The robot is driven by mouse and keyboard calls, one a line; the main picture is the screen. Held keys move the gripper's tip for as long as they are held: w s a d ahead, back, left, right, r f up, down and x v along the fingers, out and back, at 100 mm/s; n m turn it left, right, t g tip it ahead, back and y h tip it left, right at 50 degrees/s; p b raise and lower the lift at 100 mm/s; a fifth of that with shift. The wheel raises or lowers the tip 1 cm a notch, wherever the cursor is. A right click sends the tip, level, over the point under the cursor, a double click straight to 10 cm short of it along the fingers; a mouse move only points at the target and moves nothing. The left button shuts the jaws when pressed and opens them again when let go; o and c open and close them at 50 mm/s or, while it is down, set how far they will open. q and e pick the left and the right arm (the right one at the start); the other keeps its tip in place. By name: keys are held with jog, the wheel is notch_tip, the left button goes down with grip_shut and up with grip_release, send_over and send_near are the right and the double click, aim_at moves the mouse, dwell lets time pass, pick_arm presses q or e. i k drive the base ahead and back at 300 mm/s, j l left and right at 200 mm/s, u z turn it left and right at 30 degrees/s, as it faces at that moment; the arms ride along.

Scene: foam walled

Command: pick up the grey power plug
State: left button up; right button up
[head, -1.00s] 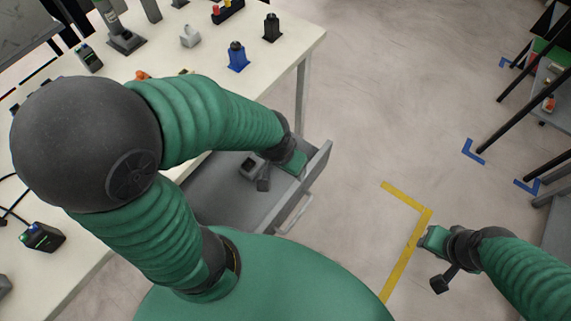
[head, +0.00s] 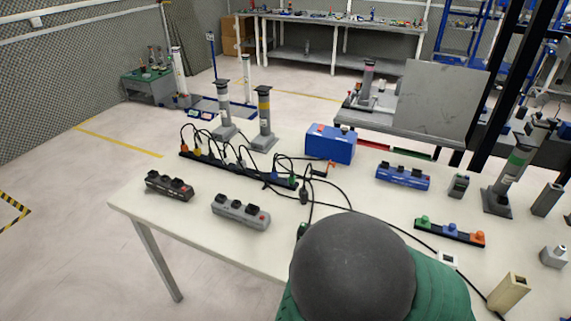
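A small light grey piece with a raised top, which looks like a grey power plug (head: 553,257), stands upright on the white table (head: 265,247) near the right edge of the head view. I cannot tell for certain that it is a plug. Neither gripper is in view. The open drawer is out of view.
A grey power strip (head: 241,212), a black power strip (head: 170,186) and a blue power strip (head: 403,177) lie on the table. A blue box (head: 331,144), black cables and upright grey posts stand or lie among them. Floor left of the table is clear.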

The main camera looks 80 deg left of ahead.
aim_at(243, 162)
jog(key=k+l+u, duration=0.15)
jog(key=u, duration=2.9)
jog(key=i+j, duration=0.15)
jog(key=j, duration=0.15)
jog(key=i+j+u, duration=0.15)
jog(key=j, duration=0.15)
jog(key=i+j, duration=0.1)
jog(key=j, duration=0.2)
jog(key=u, duration=0.05)
